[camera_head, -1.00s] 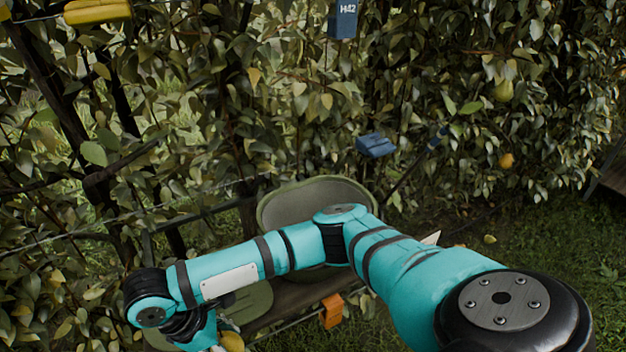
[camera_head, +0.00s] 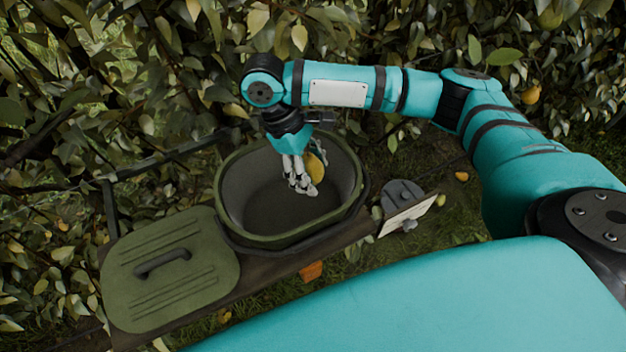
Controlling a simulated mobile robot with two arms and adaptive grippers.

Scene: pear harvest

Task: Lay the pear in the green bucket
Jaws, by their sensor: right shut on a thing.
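The green bucket (camera_head: 232,228) stands open on a dark wooden plank, with a dark, empty-looking inside. My right gripper (camera_head: 304,184) points down over the bucket's opening, toward its right side. It is shut on a yellow pear (camera_head: 315,168), which shows at the right of the fingers. From this angle I cannot tell whether the pear is above the rim or below it. The fingers partly hide the pear. My left gripper is not in view.
The green lid (camera_head: 165,295) with a dark handle lies on the plank left of the bucket. A grey fixture with a pale plate (camera_head: 408,214) is right of the bucket. Leafy hedge stands behind.

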